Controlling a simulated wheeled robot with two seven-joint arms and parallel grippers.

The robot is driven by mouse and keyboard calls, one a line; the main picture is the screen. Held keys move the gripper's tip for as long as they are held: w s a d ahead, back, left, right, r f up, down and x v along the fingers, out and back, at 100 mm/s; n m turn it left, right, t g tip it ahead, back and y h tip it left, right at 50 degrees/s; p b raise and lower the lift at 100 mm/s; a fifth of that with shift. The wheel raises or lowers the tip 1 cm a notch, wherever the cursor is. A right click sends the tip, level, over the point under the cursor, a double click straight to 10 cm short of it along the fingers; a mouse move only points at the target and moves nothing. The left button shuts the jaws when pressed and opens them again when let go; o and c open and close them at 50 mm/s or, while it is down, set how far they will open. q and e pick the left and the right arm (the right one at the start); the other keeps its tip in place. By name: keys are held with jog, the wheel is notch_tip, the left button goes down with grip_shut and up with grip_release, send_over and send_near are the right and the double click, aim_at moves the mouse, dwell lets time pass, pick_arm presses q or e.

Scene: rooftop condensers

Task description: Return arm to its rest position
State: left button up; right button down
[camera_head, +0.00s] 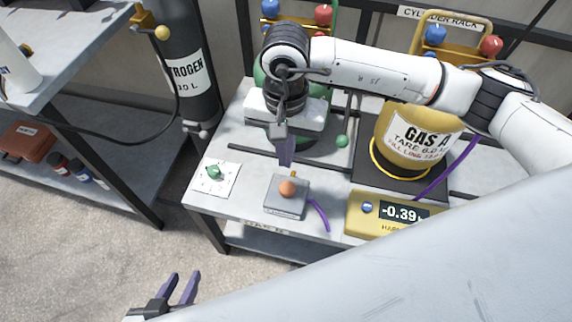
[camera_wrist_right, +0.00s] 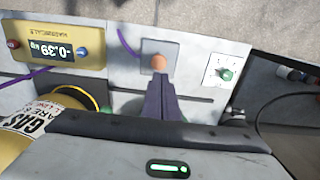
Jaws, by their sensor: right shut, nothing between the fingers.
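My right arm reaches in from the right across the work table (camera_head: 240,165). Its gripper (camera_head: 285,162) points down above the table, fingers together and empty. In the right wrist view the shut fingers (camera_wrist_right: 159,85) appear just below an orange ball-shaped knob (camera_wrist_right: 159,62) on a small grey plate. In the head view the knob (camera_head: 287,188) and plate (camera_head: 285,207) lie in front of the gripper; whether the fingertips touch it I cannot tell. My left gripper (camera_head: 180,288) is at the bottom left, over the floor, fingers apart and empty.
A yellow gas cylinder (camera_head: 412,133) stands on a black platform beside my right forearm. A yellow scale display (camera_head: 365,222) reads -0.39. A green knob on a white plate (camera_head: 213,178) lies at left. A dark nitrogen cylinder (camera_head: 188,65) and grey shelves (camera_head: 75,50) stand further left.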

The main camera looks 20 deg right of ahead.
jog(key=shift+r, duration=0.8)
